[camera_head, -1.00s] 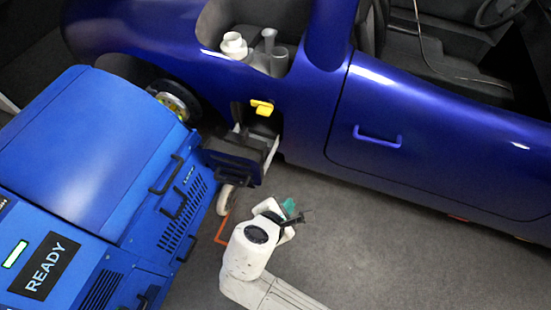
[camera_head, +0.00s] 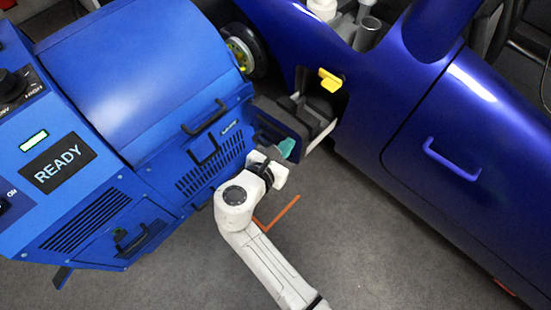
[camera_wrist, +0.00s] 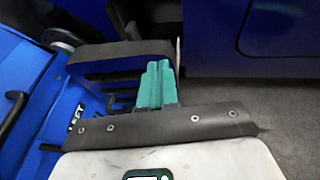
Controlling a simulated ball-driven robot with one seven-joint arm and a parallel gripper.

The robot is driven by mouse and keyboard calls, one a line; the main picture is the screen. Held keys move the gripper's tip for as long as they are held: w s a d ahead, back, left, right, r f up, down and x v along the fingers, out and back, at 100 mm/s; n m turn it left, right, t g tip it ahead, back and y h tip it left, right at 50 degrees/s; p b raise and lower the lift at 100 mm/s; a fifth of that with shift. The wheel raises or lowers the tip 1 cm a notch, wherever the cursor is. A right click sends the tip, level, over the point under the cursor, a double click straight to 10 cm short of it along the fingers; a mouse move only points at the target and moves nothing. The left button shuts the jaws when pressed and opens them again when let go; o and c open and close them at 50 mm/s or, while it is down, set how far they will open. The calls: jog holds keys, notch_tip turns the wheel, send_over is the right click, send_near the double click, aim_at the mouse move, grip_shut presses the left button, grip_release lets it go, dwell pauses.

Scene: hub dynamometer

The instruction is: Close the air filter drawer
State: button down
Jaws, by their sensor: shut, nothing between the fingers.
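The air filter drawer looks to be the pulled-out drawer at the opening in the blue car's side. Its dark front panel (camera_head: 281,133) faces the blue machine, and a pale side edge (camera_head: 320,139) runs back to the car. The drawer's front also shows as a dark bar in the wrist view (camera_wrist: 95,60). My gripper (camera_head: 287,148) has teal fingers and is shut and empty at the lower edge of the drawer front. In the wrist view the fingers (camera_wrist: 157,84) are together and overlap the drawer front; I cannot tell whether they touch it.
A blue machine with a READY display (camera_head: 58,164) stands close on the left, with protruding black handles (camera_head: 205,117). The car door has a blue handle (camera_head: 452,159). A yellow handle (camera_head: 330,80) sits above the drawer. Grey floor (camera_head: 370,240) is clear at lower right.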

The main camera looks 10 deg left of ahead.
aim_at(300, 132)
jog(key=b+x, duration=0.1)
jog(key=x, duration=0.3)
jog(key=shift+w+f, duration=0.1)
jog(key=shift+w, duration=0.1)
jog(key=shift+d, duration=0.1)
jog(key=w+d, duration=1)
jog(key=w, duration=0.3)
jog(key=shift+w+d, duration=0.4)
dwell(0.4)
